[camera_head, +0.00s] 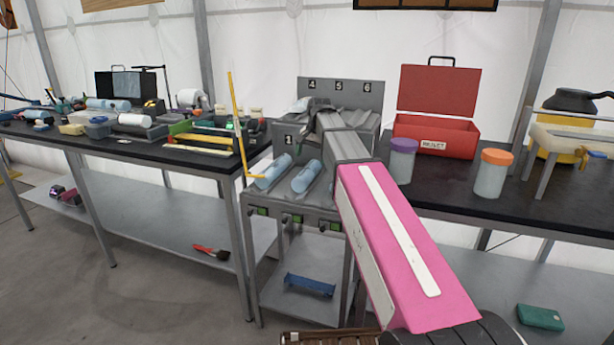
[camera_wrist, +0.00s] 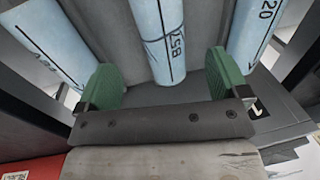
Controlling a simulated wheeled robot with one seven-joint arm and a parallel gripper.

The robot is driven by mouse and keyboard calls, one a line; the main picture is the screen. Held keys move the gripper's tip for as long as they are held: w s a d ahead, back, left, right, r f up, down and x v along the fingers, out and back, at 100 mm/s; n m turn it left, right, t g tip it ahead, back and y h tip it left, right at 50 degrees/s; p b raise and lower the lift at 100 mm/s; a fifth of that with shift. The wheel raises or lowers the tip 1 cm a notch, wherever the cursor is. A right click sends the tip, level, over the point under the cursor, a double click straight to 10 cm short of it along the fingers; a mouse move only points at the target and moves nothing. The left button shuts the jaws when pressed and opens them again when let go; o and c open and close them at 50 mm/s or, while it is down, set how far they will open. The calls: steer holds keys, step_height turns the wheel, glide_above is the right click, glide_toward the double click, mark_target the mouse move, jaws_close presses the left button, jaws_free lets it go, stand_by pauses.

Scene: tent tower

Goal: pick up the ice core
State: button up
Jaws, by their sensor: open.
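Several pale blue ice cores lie in the grey sloped rack. In the head view one ice core (camera_head: 273,171) is at the left of the lower tier and another (camera_head: 306,176) lies beside it. In the wrist view a middle ice core (camera_wrist: 158,40) with dark lines and a number points between my green fingers. A left core (camera_wrist: 45,42) and a right core (camera_wrist: 258,30) flank it. My gripper (camera_wrist: 164,82) is open and empty, its fingers apart on either side of the middle core's near end. I cannot tell the height gap. My arm hides part of the rack in the head view.
The grey rack (camera_head: 364,98) has numbered slots and raised walls between cores. An open red box (camera_head: 436,135) and lidded jars, purple (camera_head: 402,160) and orange (camera_head: 492,173), stand right of it. A cluttered black table (camera_head: 110,148) is at left. A yellow upright rod (camera_head: 236,120) stands left of the rack.

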mark_target(308, 169)
steer(key=shift+a+f, duration=0.25)
steer(key=shift+f, duration=1)
steer(key=shift+a+f, duration=0.25)
steer(key=shift+f, duration=1)
steer(key=shift+a+f, duration=0.25)
steer(key=shift+f, duration=1)
steer(key=c, duration=1.3)
